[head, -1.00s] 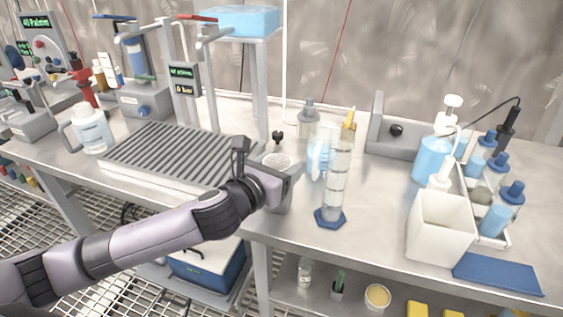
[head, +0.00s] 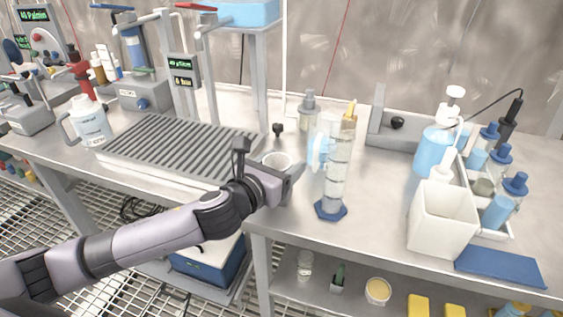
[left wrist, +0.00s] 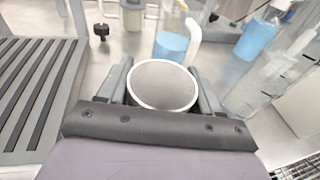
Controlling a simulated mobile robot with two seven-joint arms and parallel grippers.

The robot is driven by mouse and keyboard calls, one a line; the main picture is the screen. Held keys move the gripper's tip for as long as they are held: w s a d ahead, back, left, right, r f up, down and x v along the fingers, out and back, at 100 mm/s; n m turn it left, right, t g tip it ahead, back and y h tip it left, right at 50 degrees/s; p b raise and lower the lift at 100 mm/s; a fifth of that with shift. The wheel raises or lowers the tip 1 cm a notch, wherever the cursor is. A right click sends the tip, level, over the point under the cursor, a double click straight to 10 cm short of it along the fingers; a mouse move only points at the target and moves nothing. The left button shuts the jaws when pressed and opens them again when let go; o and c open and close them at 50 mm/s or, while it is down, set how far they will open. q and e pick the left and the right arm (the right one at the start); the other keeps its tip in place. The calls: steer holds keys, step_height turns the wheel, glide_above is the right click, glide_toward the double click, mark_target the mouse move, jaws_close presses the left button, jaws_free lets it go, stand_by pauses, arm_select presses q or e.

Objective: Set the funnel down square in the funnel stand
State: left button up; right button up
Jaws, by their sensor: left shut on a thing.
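My left gripper (head: 283,182) is at the front edge of the steel bench, just right of the ribbed grey rack. It is shut on the funnel (head: 277,160), a pale round cup with a white rim. In the left wrist view the funnel's wide mouth (left wrist: 163,84) faces the camera between the two fingers. The funnel's lower end is hidden by the gripper. A black knob on a thin post (head: 278,129) stands just behind the funnel; I cannot tell whether it belongs to the funnel stand. I cannot tell whether the funnel touches a stand. My right gripper is not in view.
A tall measuring cylinder (head: 338,170) on a blue foot stands close to the right of the gripper, beside a clear jug (head: 318,145). The ribbed rack (head: 175,148) lies to the left. A white square bin (head: 442,222) stands farther right, with free bench between.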

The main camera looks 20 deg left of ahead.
arm_select(q)
steer(key=shift+f, duration=0.35)
